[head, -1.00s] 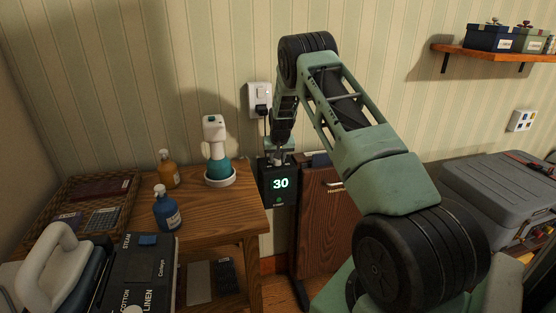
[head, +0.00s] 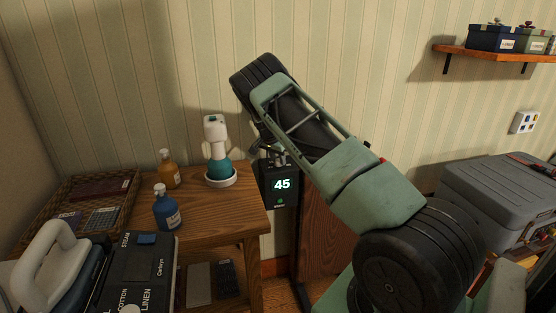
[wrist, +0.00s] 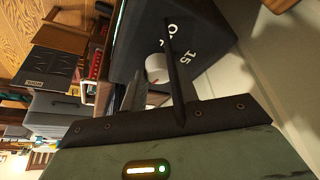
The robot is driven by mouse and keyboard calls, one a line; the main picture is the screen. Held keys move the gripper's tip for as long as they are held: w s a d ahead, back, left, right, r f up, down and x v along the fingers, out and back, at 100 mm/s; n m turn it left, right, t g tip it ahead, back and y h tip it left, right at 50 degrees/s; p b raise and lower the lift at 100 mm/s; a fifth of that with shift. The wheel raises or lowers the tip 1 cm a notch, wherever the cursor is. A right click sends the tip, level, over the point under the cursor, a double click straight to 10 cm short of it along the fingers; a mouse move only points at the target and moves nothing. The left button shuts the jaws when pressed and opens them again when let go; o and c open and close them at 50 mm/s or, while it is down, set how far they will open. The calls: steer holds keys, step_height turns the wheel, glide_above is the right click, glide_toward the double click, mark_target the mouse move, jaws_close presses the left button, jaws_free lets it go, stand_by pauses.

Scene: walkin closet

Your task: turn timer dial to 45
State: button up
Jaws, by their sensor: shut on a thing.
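The timer (head: 279,196) is a dark box mounted by the wall beside the wooden table, and its lit green display reads 45. In the wrist view, the dark timer body (wrist: 200,28) shows a printed 15 and part of another mark. Its pale round dial (wrist: 156,69), with a small red mark, sits between my two dark fingers. My gripper (wrist: 154,52) is shut on the dial. In the head view, my gripper (head: 274,155) is at the top of the timer, and my arm partly hides it. The dial cannot be made out there.
A garment steamer or iron (head: 48,262) is at front left. A grey case (head: 495,200) stands at right.

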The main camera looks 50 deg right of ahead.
mark_target(278, 160)
steer(key=shift+f+m, duration=0.1)
steer(key=shift+m, duration=0.2)
steer(key=o, duration=1)
steer(key=shift+c, duration=0.2)
steer(key=v, duration=0.4)
steer(key=shift+w+a+r+b, duration=0.15)
steer(key=shift+r+b, duration=0.15)
steer(key=shift+b, duration=0.1)
steer(key=a, duration=0.4)
steer(key=s+a+b, duration=0.1)
steer(key=a, duration=0.7)
steer(key=shift+s+r, duration=0.15)
steer(key=shift+s, duration=0.05)
steer(key=shift+a, duration=0.1)
